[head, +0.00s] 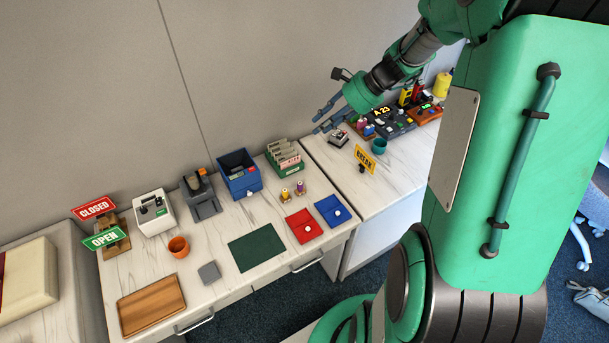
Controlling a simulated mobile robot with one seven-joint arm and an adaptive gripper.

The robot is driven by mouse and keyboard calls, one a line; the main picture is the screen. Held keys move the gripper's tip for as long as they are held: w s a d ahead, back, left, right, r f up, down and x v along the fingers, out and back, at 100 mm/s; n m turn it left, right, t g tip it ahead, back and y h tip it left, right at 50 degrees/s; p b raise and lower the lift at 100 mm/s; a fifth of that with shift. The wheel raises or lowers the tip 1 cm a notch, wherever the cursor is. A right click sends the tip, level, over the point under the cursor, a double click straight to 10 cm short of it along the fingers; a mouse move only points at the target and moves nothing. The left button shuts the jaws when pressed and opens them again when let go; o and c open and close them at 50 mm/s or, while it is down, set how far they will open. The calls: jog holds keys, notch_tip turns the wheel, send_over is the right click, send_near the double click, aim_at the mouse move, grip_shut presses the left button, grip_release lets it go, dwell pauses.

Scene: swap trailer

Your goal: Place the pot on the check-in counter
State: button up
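A small terracotta-orange pot (179,247) stands upright on the near white marble-topped counter (215,293), between the white box and the wooden tray. A teal pot-like cup (379,146) stands on the farther marble-topped counter (392,190), behind the yellow "BREAK" sign. I cannot tell from this view which counter is the check-in one. My gripper (315,125) hangs in the air near the far counter's left end, well away from the orange pot. Its fingers are apart with nothing visible between them.
On the near counter are a wooden tray (151,304), a green mat (256,248), a grey square (209,272), red (303,226) and blue (333,211) pads, a blue bin (239,174) and a file box (285,159). Dark devices (388,122) crowd the far counter's back.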

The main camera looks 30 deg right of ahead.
jog(key=s+a+r+n+g+h, duration=0.1)
jog(key=s+a+r+n+h, duration=0.1)
jog(key=s+a+r+n, duration=0.45)
jog(key=s+a+r+n+g+h, duration=0.15)
jog(key=s+a, duration=0.25)
jog(key=a, duration=0.5)
jog(key=s+a+r+n+t+h, duration=0.1)
jog(key=s+a+r+n, duration=0.1)
jog(key=s+n, duration=0.2)
jog(key=s+a+r+n+t+h, duration=0.1)
jog(key=s+n, duration=0.4)
jog(key=s, duration=0.5)
jog(key=shift+a+r+t+h, duration=0.35)
jog(key=shift+a+r+t, duration=0.2)
jog(key=shift+a+r, duration=0.65)
